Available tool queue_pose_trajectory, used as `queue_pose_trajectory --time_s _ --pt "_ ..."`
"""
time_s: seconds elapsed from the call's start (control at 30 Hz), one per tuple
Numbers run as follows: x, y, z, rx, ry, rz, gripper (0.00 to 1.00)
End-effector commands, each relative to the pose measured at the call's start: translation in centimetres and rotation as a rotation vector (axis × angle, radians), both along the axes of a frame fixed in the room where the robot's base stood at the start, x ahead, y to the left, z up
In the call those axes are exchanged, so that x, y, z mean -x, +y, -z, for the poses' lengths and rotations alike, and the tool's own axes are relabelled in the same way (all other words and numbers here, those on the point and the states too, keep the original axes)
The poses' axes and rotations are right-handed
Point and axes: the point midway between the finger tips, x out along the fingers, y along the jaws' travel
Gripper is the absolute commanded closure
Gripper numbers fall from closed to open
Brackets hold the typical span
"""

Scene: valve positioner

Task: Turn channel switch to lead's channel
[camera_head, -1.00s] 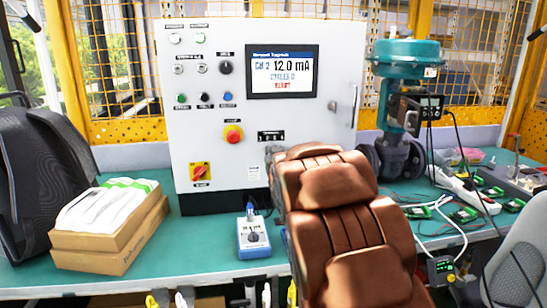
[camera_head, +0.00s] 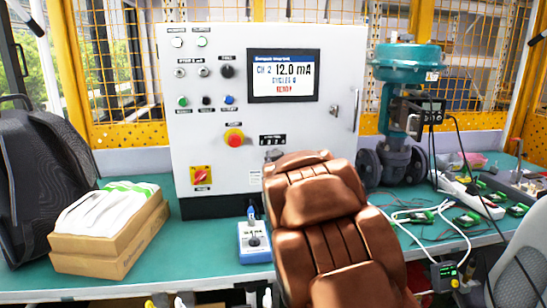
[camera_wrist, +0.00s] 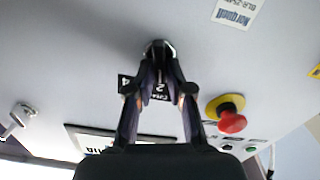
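The white control cabinet (camera_head: 210,130) stands on the bench, and its screen (camera_head: 283,76) reads CH 2, 12.0 mA. The channel switch (camera_wrist: 158,46) is a small dark knob below a numbered label (camera_head: 272,140). My brown arm hides most of the switch in the head view. In the wrist view the panel appears upside down, with a 2 between my fingers and a 4 to their left. My gripper (camera_wrist: 160,72) has its narrowed fingertips on both sides of the knob and appears shut on it. The knob's pointer direction cannot be made out.
A red emergency button (camera_head: 234,138) sits close beside the switch and shows in the wrist view (camera_wrist: 231,121). A blue-white device (camera_head: 254,241) stands below the cabinet.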

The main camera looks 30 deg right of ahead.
Motion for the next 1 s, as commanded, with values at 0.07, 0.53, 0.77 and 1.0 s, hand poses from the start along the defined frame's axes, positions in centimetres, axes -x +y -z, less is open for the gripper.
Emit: queue_pose_trajectory --time_s 0.07,0.53,0.77,1.0 --pt "-0.1 0.0 -0.1 0.001 -0.003 -0.001 0.66" --pt "0.4 0.2 0.0 0.0 0.001 0.0 0.64" --pt "2.7 1.2 -0.2 0.002 -0.004 -0.001 0.64" --pt "5.5 2.4 -0.2 0.002 -0.004 -0.001 0.64"
